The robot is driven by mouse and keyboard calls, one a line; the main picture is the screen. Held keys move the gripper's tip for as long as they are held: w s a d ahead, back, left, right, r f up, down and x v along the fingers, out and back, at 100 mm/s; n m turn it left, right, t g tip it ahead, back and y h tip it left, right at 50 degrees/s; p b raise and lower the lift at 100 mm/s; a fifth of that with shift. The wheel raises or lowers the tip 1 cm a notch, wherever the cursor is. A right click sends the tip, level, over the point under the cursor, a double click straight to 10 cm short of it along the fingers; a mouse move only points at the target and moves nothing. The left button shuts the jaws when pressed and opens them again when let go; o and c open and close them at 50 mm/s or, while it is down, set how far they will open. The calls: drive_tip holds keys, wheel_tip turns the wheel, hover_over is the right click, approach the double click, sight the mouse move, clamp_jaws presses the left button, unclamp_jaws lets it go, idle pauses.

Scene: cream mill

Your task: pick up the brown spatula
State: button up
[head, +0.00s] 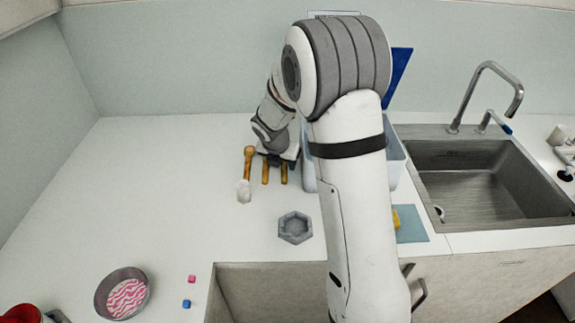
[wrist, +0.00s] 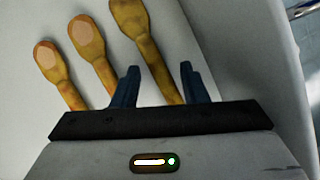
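In the head view, two brown handles (head: 265,172) (head: 284,172) show just below my gripper (head: 283,155).
A pale blue bin (head: 396,160) stands to the right, partly behind my arm. A grey hexagonal dish (head: 295,227), metal bowl (head: 108,292), pink cube (head: 192,279) and blue cube (head: 186,303) sit nearer. The sink (head: 480,180) is right.

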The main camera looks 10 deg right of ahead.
clamp_jaws()
idle(0.3)
